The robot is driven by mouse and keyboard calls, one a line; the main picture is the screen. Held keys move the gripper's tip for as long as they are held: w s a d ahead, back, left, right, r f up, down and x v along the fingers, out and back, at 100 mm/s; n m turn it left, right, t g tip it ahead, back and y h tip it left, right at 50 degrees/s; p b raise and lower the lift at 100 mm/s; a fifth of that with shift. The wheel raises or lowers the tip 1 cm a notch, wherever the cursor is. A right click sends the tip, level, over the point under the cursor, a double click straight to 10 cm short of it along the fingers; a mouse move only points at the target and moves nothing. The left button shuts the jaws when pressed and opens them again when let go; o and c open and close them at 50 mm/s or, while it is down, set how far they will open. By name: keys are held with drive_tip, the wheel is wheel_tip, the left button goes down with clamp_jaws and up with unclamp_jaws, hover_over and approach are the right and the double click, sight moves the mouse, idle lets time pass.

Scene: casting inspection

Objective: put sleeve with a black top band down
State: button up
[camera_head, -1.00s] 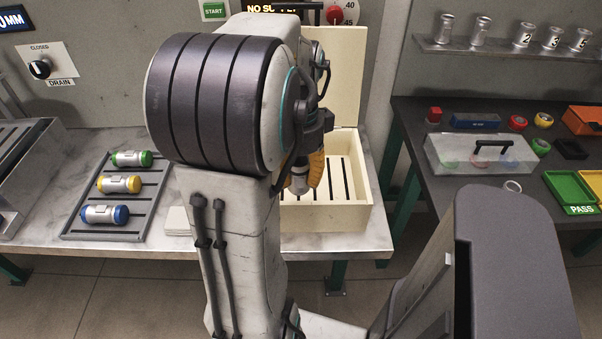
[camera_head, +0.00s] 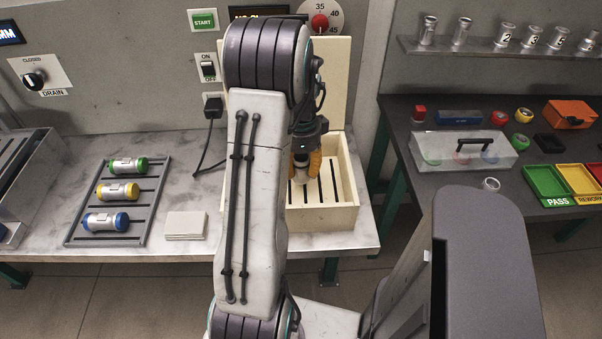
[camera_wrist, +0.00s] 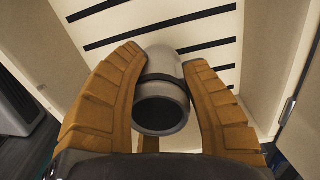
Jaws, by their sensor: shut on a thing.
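My gripper (camera_head: 306,165) is inside the open cream box (camera_head: 322,217), between its walls and over the slotted floor. Its orange fingers are shut on a grey metal sleeve (camera_wrist: 160,70), one finger on each side. In the wrist view a thin dark band runs around the sleeve near its dark, open end, which faces the camera. The sleeve's far end points at the slotted floor. In the head view only a small part of the sleeve (camera_head: 300,174) shows between the fingers. I cannot tell whether it touches the floor.
The box's raised lid stands behind. A rack (camera_head: 76,228) with green-, yellow- and blue-ended sleeves lies to the left, beside pale cards (camera_head: 186,226). A dark table (camera_head: 402,140) at right carries a clear case (camera_head: 425,155) and colored trays.

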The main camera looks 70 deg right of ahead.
sight(301, 187)
drive_tip(key=shift+a+f+p, duration=0.1)
drive_tip(key=shift+f+p, duration=0.15)
drive_tip(key=shift+p, duration=0.15)
drive_tip(key=shift+f, duration=1.45)
drive_tip(key=shift+f, duration=0.1)
drive_tip(key=shift+f, duration=0.1)
drive_tip(key=o, duration=1.2)
drive_tip(key=r+b, duration=0.1)
drive_tip(key=r, duration=0.5)
drive_tip(key=r+b, duration=0.1)
drive_tip(key=r, duration=0.5)
drive_tip(key=shift+d, duration=0.2)
drive_tip(key=shift+w+r, duration=0.1)
drive_tip(key=shift+r, duration=0.15)
